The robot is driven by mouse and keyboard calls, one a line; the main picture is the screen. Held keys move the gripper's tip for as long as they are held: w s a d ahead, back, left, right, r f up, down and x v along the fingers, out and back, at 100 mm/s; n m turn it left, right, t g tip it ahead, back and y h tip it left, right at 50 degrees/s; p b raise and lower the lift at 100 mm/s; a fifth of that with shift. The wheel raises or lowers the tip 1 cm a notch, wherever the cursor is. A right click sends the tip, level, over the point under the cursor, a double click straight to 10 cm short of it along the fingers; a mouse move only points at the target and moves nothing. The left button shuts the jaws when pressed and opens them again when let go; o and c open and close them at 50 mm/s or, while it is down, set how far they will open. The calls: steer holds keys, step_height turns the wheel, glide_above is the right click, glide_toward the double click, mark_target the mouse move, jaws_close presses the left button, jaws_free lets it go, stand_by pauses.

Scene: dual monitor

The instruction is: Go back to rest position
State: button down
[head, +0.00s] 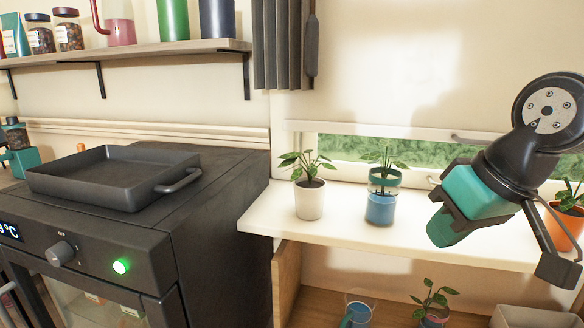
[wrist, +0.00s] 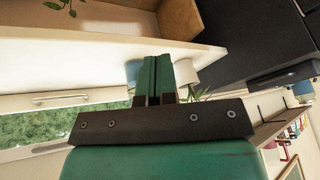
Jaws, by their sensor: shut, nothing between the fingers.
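My gripper (head: 440,230) hangs in the air at the right of the head view, in front of the white windowsill and to the right of the blue pot. Its arm comes in from the right edge. In the wrist view the two green fingers of my gripper (wrist: 158,75) lie together, with nothing held between them. Behind them, partly hidden, are the blue pot (wrist: 133,72) and the white pot (wrist: 185,73).
The windowsill (head: 340,235) bears a white potted plant (head: 310,202), a blue-potted plant (head: 380,208) and, beyond my arm, an orange pot (head: 566,228). A dark oven (head: 215,225) with a black pan (head: 105,178) stands left. Below the sill is a wooden shelf (head: 320,285) with plants.

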steer(key=s+a+f+n+g+y, duration=0.1)
steer(key=s+a+f+n+g, duration=0.3)
steer(key=s, duration=0.8)
step_height(320, 180, up, 15)
steer(key=a+p, duration=0.1)
steer(key=p, duration=1.5)
steer(key=shift+s+m+p, duration=0.15)
steer(key=shift+m+p, duration=0.15)
steer(key=shift+m, duration=0.1)
